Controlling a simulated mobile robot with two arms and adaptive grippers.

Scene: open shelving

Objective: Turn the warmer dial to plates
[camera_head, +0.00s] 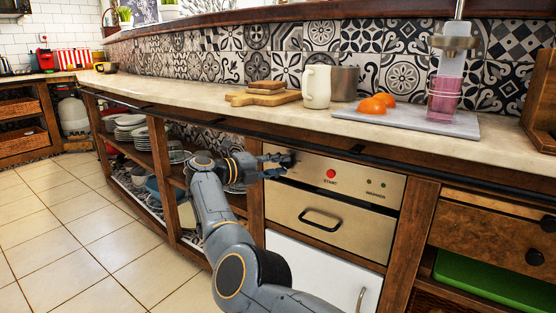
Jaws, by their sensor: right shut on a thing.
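The warmer (345,212) is built in under the counter, with a beige metal front panel and a drawer with a black handle below it. A dark dial (289,159) sits at the left end of the panel. My right gripper (283,166) is shut on the dial, and its fingers hide much of it. The dial's pointer and its markings, including plates, cannot be read. A red button (331,174) and small dark indicators (376,184) are farther right on the panel. My left gripper is not in view.
The stone counter (215,101) runs above, with a dark rail (230,122) along its front edge. A cutting board (262,98), a white jug (316,87) and orange halves (379,102) stand on it. Open shelves with plates (130,121) are at left. The tiled floor is clear.

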